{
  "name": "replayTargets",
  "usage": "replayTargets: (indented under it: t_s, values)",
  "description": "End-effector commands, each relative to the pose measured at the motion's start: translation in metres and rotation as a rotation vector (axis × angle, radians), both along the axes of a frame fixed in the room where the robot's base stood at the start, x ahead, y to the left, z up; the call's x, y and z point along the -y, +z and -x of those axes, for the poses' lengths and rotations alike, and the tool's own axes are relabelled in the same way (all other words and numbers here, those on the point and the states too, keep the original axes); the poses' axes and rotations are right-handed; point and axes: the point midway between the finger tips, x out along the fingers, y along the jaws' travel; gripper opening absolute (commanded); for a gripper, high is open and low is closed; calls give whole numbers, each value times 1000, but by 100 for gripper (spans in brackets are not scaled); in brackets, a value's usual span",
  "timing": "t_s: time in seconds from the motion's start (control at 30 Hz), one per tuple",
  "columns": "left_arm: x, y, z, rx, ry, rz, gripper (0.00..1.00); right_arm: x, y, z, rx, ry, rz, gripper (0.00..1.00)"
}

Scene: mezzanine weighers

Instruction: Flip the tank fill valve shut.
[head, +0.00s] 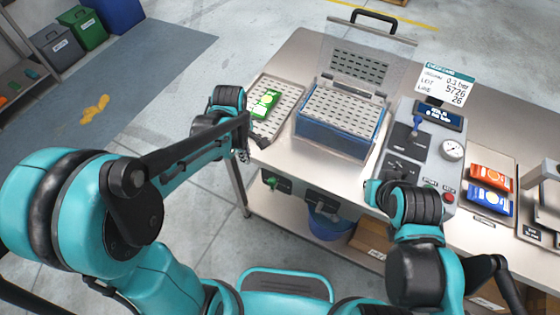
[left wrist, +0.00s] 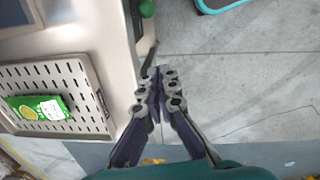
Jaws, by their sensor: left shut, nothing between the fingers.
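A valve with a green handle (head: 275,183) is on the front of the bench, below the top at its left end; its green knob (left wrist: 147,8) shows at the top of the left wrist view. I cannot tell from its look whether it is the fill valve. A clear blue tank (head: 335,136) with a raised lid stands on the bench. My left gripper (head: 243,153) is by the bench's left front corner, left of the green handle and apart from it. Its fingers (left wrist: 160,72) are together and empty. My right arm is over the panel's front; its gripper does not show.
A perforated tray (head: 286,118) holding a green packet (head: 265,103) lies left of the tank. A blue bucket (head: 327,224) is on the shelf below.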

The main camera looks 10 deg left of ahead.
Motion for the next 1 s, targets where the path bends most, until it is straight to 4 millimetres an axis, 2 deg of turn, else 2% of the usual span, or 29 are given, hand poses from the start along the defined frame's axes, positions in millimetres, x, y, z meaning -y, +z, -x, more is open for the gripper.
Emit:
replayTargets:
  t_s: [0.17, 0.57, 0.77, 1.0]
  values:
    - [1, -7, -3, -24, 54, 3, 0, 0, 0, 0, 0, 0, 0, 0]
    - [1, -13, -3, -24, 54, 2, 0, 0, -3, 0, 0, 0, 0, 0]
    - [2, -44, -4, -24, 54, 2, 0, 0, -17, 0, 0, 0, 0, 0]
    - [3, -98, -7, -23, 54, 3, 0, 0, -40, 0, 0, 0, 0, 0]
